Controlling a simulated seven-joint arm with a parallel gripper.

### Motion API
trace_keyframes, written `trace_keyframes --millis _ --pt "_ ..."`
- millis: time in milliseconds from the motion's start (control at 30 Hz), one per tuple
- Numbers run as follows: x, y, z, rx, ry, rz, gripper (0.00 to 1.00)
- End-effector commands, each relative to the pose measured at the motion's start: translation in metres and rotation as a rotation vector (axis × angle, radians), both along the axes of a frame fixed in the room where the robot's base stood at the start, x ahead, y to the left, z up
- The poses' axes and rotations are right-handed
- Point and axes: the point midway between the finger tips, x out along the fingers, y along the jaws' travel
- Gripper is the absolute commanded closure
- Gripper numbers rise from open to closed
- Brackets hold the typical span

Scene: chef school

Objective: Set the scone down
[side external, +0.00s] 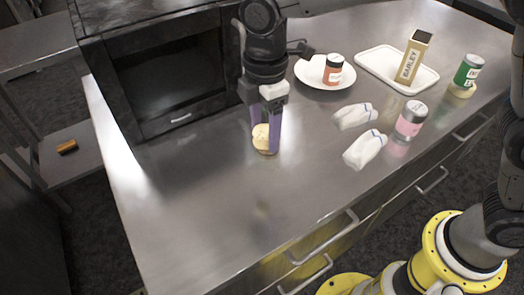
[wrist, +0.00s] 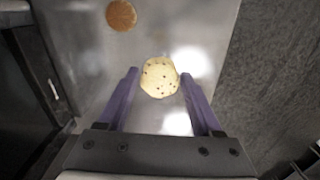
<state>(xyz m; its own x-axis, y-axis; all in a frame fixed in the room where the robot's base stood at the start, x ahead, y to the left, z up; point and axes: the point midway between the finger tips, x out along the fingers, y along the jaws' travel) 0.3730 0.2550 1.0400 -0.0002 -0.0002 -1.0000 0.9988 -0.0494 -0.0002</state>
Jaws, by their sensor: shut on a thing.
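The scone (side external: 261,139) is a pale round thing with dark specks. In the side external view it is between the purple fingers of my gripper (side external: 265,137), low over the metal counter (side external: 190,200) in front of the black oven. I cannot tell whether its underside touches the counter. In the wrist view the scone (wrist: 160,77) lies between the fingertips of my gripper (wrist: 159,74), which is shut on it. The fingers hide part of its sides in the side external view.
Two white bags (side external: 364,149) and a pink-labelled can (side external: 410,120) stand right of my gripper. A white plate (side external: 308,79) with a jar and a white tray (side external: 375,62) with a barley box are behind. A black oven (side external: 170,75) is close left. The front-left counter is clear.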

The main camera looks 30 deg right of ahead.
Motion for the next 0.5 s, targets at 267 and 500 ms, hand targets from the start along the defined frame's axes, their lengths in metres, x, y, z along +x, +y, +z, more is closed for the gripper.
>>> trace_keyframes --millis 267,500 --pt "-0.062 -0.033 -0.008 0.001 -0.002 -0.003 0.89" --pt "-0.127 -0.067 -0.004 0.002 -0.003 0.016 0.89"
